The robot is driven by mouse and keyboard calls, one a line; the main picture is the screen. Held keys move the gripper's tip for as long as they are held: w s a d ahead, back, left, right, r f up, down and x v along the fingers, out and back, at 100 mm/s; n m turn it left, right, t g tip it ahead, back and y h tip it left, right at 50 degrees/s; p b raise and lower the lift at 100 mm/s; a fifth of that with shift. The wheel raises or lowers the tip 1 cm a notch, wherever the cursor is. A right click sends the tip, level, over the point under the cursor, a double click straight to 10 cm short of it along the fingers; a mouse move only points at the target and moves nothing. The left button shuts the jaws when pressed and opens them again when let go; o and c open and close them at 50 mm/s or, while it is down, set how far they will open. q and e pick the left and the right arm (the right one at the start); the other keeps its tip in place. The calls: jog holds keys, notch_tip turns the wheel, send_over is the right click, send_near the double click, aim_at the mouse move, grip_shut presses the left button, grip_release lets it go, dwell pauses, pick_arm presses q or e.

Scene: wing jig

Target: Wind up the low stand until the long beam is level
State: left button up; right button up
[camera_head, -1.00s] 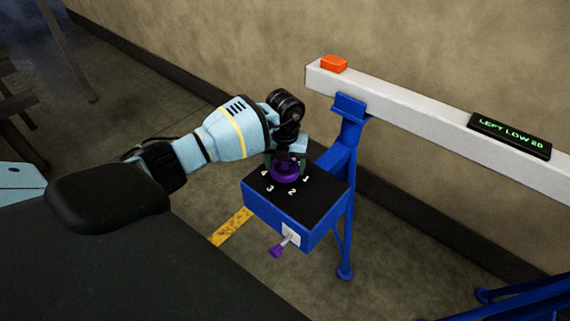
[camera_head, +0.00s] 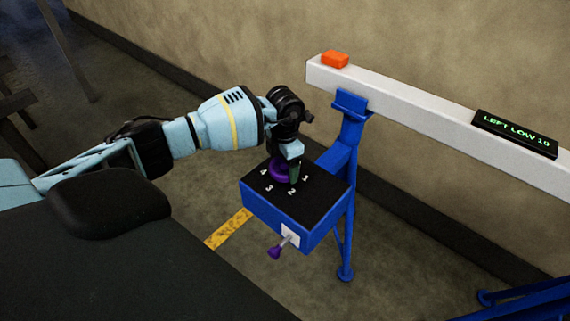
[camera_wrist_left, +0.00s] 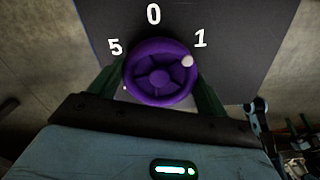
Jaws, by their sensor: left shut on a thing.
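The long pale beam (camera_head: 415,112) lies across a blue stand (camera_head: 347,165) near its left end. A dark display (camera_head: 515,134) on the beam reads "LEFT LOW 10" in green. The stand carries a blue box with a black numbered top (camera_head: 318,195). My left gripper (camera_head: 284,172) is shut on the purple handwheel (camera_head: 277,172) on that top. In the left wrist view the handwheel (camera_wrist_left: 158,74) sits between the fingers, its pale dot near the 1; 5, 0 and 1 are readable. My right gripper is not in view.
A small lever with a purple knob (camera_head: 274,252) sticks out of the box's front. An orange block (camera_head: 335,59) sits on the beam's left end. A wall runs close behind the beam. Another blue stand part (camera_head: 525,297) shows at lower right.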

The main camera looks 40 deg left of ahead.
pick_arm(q)
jog(key=m+b, duration=0.1)
jog(key=m, duration=0.5)
jog(key=shift+m, duration=0.3)
jog(key=m+b, duration=0.1)
jog(key=m, duration=0.3)
jog(key=shift+m, duration=0.4)
jog(key=shift+m+b, duration=0.35)
jog(key=shift+m, duration=0.55)
jog(key=shift+r, duration=0.1)
jog(key=o, duration=1)
